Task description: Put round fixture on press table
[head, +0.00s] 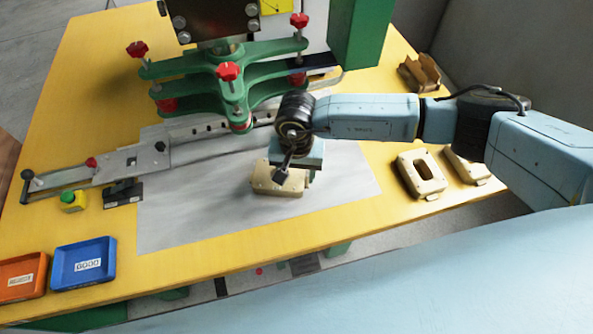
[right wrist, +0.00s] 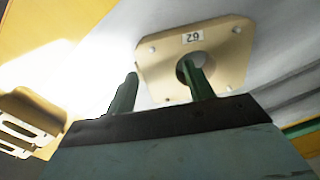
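The round fixture is a beige block with a round hole and a "62" label. In the head view the fixture (head: 279,183) lies on the grey sheet in front of the press. In the right wrist view the fixture (right wrist: 225,40) fills the upper middle. My right gripper (head: 286,165) is right above it. In the right wrist view its green fingers (right wrist: 160,68) stand apart, one over the round hole, one beside the outer edge. I see no clear contact with the wall. The grey press table (head: 200,205) spreads under the fixture. My left gripper is out of view.
The green press (head: 225,70) with red knobs stands behind. Beige fixtures (head: 407,178) and a bracket (head: 418,75) lie to the right. A blue tray (head: 84,285) and an orange tray (head: 22,291) sit front left. A metal rail (head: 110,170) crosses the left side.

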